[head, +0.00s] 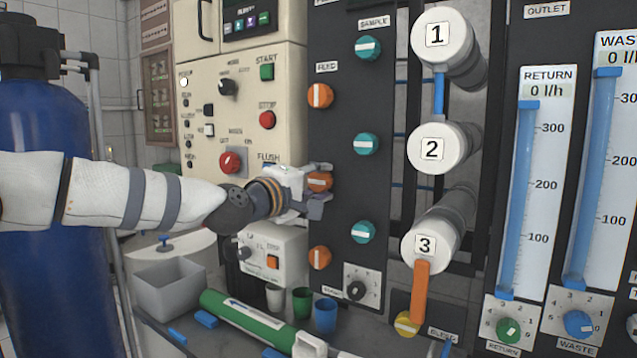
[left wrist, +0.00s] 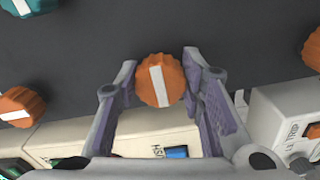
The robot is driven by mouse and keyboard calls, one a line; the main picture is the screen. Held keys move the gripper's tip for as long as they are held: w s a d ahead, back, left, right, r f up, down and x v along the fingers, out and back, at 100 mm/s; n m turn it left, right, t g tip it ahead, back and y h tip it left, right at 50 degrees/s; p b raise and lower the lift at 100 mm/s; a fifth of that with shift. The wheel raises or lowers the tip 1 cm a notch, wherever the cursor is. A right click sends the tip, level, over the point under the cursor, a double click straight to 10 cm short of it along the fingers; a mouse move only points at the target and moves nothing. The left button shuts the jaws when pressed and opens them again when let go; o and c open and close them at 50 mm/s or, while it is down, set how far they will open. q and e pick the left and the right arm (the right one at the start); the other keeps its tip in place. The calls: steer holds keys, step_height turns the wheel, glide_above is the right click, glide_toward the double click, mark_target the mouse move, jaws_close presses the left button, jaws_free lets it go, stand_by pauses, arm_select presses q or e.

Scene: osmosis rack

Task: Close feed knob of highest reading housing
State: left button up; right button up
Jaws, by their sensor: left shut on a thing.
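Three orange feed knobs sit in a column on the dark panel: the top one (head: 320,96), the middle one (head: 319,181) and the bottom one (head: 320,257). The top and bottom white bars stand upright; the middle bar lies about crosswise. My left gripper (head: 318,184) is shut on the middle knob, which shows between its two fingers in the left wrist view (left wrist: 160,80). Another orange knob (left wrist: 20,107) shows at the left there. The white housings 1 (head: 440,36), 2 (head: 438,149) and 3 (head: 428,246) stand to the right. My right gripper is out of view.
Teal sample knobs (head: 367,144) sit right of the feed knobs. A control box with buttons (head: 267,119) is behind my left arm. Below are a grey bin (head: 178,291), small cups (head: 325,315) and a green tube (head: 250,320). Flow meters (head: 527,190) stand at the right.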

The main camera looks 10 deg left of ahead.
arm_select(q)
steer(key=o, duration=1.1)
steer(key=shift+o, duration=0.2)
steer(key=v, duration=1.2)
